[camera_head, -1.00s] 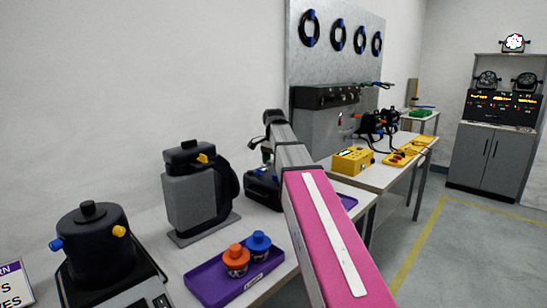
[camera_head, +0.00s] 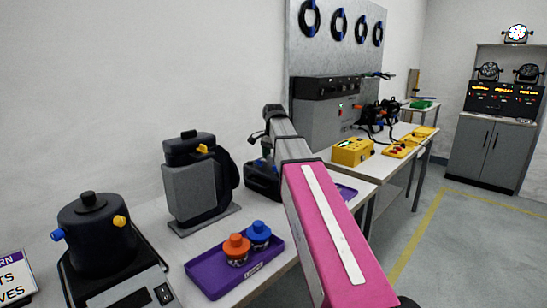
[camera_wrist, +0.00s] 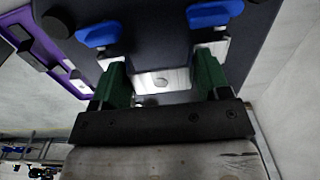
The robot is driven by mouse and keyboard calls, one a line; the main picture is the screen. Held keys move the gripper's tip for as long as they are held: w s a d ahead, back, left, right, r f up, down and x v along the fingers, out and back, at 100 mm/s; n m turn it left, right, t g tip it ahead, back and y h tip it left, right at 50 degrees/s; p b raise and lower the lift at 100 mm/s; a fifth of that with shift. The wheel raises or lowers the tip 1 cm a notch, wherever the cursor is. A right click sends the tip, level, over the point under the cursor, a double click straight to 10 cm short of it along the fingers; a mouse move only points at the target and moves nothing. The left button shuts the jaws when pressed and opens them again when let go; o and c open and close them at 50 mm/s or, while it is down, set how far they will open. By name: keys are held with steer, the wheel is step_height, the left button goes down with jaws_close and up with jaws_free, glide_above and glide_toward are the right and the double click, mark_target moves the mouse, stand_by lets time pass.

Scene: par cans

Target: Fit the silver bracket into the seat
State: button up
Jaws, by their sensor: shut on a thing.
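In the wrist view, my gripper (camera_wrist: 160,82) has green fingers, shut on the silver bracket (camera_wrist: 163,78). The bracket shows as a bright metal plate with a round mark or hole between the fingers. Both fingers are right at a dark fixture (camera_wrist: 150,38) with blue levers (camera_wrist: 215,13) on both sides. I cannot tell whether the bracket touches the seat, and the seat itself is not clearly visible. In the head view, a dark fixture with blue parts (camera_head: 262,180) stands beside my arm on the bench; my gripper is hidden there.
A purple tray (camera_head: 208,286) holds an orange-capped (camera_head: 237,248) and a blue-capped (camera_head: 259,234) jar. A grey housing (camera_head: 190,192) and a black pot-like unit (camera_head: 97,235) stand left on the bench. A yellow box (camera_head: 352,151) stands on the farther table. Floor at right is open.

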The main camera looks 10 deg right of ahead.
steer(key=shift+f, duration=0.65)
steer(key=o, duration=1.1)
steer(key=shift+r, duration=0.1)
